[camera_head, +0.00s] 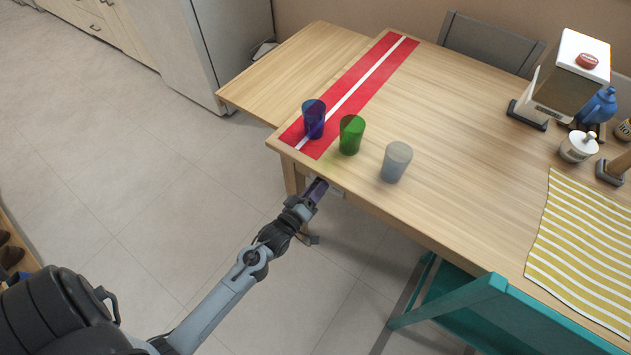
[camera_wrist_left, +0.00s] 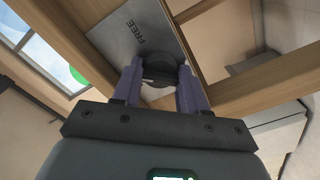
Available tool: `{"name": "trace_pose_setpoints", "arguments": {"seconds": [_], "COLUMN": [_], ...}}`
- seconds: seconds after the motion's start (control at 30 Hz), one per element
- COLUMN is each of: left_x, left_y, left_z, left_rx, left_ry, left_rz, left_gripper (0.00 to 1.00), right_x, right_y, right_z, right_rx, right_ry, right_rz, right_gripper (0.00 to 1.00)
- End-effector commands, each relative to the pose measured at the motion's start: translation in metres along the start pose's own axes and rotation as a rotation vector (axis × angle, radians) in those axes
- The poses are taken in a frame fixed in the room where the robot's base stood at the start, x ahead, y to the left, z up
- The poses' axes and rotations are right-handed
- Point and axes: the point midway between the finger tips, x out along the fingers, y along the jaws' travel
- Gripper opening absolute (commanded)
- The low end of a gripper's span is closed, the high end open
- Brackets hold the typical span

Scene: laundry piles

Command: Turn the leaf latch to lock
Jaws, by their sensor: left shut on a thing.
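The leaf latch is a dark rounded piece (camera_wrist_left: 160,66) beneath the wooden table, in the left wrist view. It sits by a grey plate (camera_wrist_left: 128,30) that bears the word FREE. My left gripper (camera_wrist_left: 160,76) has its two purple fingers on either side of the latch and is shut on it. In the head view my left gripper (camera_head: 318,189) reaches under the table's near edge, below the red runner. The latch is hidden there by the gripper and the tabletop. The table leaf (camera_head: 290,72) is level with the tabletop (camera_head: 455,125). My right gripper is not in view.
A blue cup (camera_head: 314,118), a green cup (camera_head: 351,134) and a grey cup (camera_head: 396,161) stand near the table's edge. A red runner (camera_head: 370,75) lies across the table. A teal chair (camera_head: 470,305) stands at the lower right. Floor left of the table is clear.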

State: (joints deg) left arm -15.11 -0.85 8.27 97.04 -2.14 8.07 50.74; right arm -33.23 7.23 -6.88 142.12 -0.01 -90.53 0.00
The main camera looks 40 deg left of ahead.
Motion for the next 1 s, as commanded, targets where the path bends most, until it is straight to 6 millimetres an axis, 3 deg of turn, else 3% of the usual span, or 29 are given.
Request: {"name": "trace_pose_setpoints", "arguments": {"seconds": [0.03, 0.4, 0.7, 1.0], "left_x": [0.000, 0.001, 0.001, 0.001], "left_y": [0.005, 0.005, 0.003, 0.002], "left_z": [-0.004, -0.004, -0.002, -0.001], "left_rx": [-0.045, -0.389, -0.599, -0.703], "left_ry": [0.000, 0.001, 0.001, 0.000], "left_rz": [-0.003, -0.001, -0.001, 0.000], "left_gripper": [0.12, 0.12, 0.12, 0.12], "right_x": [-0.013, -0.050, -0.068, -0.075], "right_y": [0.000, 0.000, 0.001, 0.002], "right_z": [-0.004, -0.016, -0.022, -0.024], "right_rx": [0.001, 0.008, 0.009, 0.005], "right_ry": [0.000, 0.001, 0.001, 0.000], "right_rz": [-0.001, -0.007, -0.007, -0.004], "right_gripper": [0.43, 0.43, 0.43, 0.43]}}
